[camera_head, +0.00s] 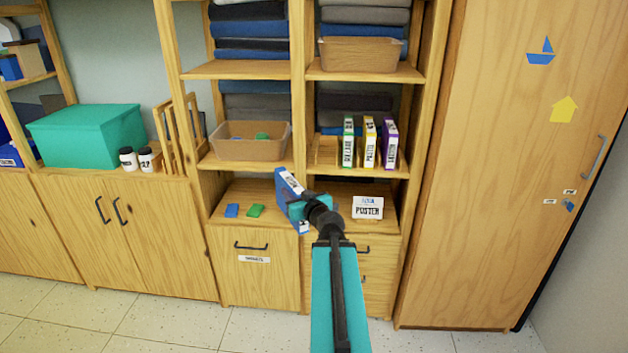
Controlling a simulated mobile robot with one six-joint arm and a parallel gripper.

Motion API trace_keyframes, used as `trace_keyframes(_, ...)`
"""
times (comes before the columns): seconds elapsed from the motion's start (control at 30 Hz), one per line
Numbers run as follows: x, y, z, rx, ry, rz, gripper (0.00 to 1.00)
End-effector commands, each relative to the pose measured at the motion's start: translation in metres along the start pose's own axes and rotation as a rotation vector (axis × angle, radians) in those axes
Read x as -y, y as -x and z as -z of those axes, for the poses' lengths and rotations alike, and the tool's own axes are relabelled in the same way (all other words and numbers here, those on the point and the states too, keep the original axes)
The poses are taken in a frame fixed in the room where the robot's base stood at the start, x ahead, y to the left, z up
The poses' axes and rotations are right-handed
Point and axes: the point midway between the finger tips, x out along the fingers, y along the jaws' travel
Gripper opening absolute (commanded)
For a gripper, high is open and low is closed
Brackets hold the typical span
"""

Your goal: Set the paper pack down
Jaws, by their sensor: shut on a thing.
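The paper pack (287,187) is a blue block with a white label, held tilted in front of the middle shelf unit. The pack overlaps the upright between the lower left and lower right bays in the picture. I cannot tell whether it touches the shelf. A white sign reading POSTER (367,207) stands in the lower right bay.
Green, yellow and purple packs (369,143) stand upright on the shelf above the sign. A bin (250,148) sits at left. A tall cabinet (500,170) borders the right.

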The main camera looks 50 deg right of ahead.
Motion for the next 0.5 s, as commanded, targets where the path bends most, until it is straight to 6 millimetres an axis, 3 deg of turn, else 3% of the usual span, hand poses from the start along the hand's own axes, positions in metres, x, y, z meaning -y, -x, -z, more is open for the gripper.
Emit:
trace_keyframes(0.03,0.020,-0.004,-0.009,0.001,0.002,0.048,0.00)
trace_keyframes(0.23,0.094,-0.013,-0.036,0.000,0.032,0.233,0.00)
trace_keyframes(0.5,0.196,-0.007,-0.062,-0.002,0.072,0.494,0.00)
